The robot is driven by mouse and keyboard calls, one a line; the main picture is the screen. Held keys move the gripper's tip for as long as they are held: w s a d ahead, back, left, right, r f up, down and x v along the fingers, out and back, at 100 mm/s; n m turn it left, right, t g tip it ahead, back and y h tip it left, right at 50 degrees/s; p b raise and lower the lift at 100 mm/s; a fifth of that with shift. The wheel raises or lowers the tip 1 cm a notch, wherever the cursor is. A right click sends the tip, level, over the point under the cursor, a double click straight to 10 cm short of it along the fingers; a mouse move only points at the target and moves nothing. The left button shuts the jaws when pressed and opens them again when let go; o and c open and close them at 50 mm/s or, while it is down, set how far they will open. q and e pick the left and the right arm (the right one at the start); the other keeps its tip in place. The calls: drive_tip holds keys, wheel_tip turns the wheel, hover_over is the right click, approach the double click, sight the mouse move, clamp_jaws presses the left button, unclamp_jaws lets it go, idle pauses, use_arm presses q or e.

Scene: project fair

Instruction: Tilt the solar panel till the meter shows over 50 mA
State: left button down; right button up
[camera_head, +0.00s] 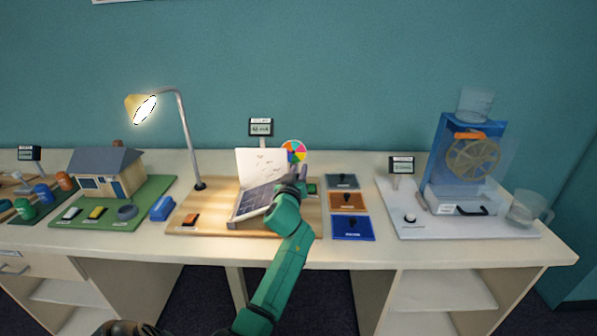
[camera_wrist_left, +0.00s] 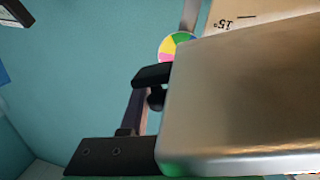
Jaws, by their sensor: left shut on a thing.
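The solar panel (camera_head: 260,198), dark with a pale frame, stands tilted on a wooden board (camera_head: 215,221) on the table. My left gripper (camera_head: 292,186) is shut on the panel's right edge. In the left wrist view, a dark finger (camera_wrist_left: 152,78) lies against a large silver surface that seems to be the panel (camera_wrist_left: 240,100). A white angle scale (camera_head: 262,162) stands behind the panel; its 15° mark shows in the wrist view (camera_wrist_left: 240,14). The meter (camera_head: 261,128) stands behind the board; its digits are too small to read surely. My right gripper is out of view.
A lit lamp (camera_head: 146,108) leans over the board from the left. A colored wheel (camera_head: 293,151) stands just behind my gripper. Three small panels (camera_head: 348,201) lie to the right, then a water wheel stand (camera_head: 468,160). A model house (camera_head: 106,172) is at left.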

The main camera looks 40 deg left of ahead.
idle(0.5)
use_arm(q)
drive_tip(key=r+p, duration=0.1)
drive_tip(key=s+a+r+n+p, duration=0.1)
drive_tip(key=a+r+n+p, duration=0.1)
drive_tip(key=r, duration=0.1)
drive_tip(key=shift+s+a, duration=0.1)
drive_tip(key=shift+s, duration=0.25)
drive_tip(key=shift+s+a+n+y, duration=0.15)
drive_tip(key=shift+a+n+y, duration=0.05)
drive_tip(key=shift+n+y, duration=0.1)
drive_tip(key=shift+f, duration=0.1)
drive_tip(key=c, duration=0.7)
unclamp_jaws()
